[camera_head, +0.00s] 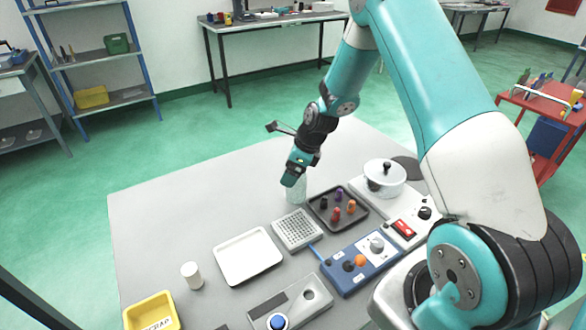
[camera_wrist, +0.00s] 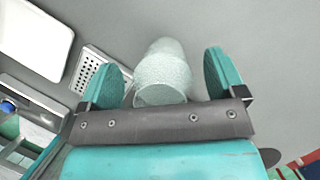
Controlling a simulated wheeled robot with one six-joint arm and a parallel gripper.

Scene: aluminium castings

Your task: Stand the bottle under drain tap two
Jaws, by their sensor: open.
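A pale, frosted bottle (camera_head: 297,192) stands on the grey table, partly hidden by my gripper (camera_head: 291,178). In the wrist view the bottle (camera_wrist: 164,72) lies between the two teal fingers of my gripper (camera_wrist: 164,78). The fingers are open, and a gap shows on each side of the bottle. I cannot make out a drain tap or any number marking one in either view.
The grey table (camera_head: 150,215) holds a perforated block (camera_head: 297,229), a dark tray (camera_head: 322,216) with coloured pegs, a white tray (camera_head: 247,257), a white cylinder (camera_head: 192,275), a blue control box (camera_head: 345,277) and a lidded pot (camera_head: 384,178). The table's far left is clear.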

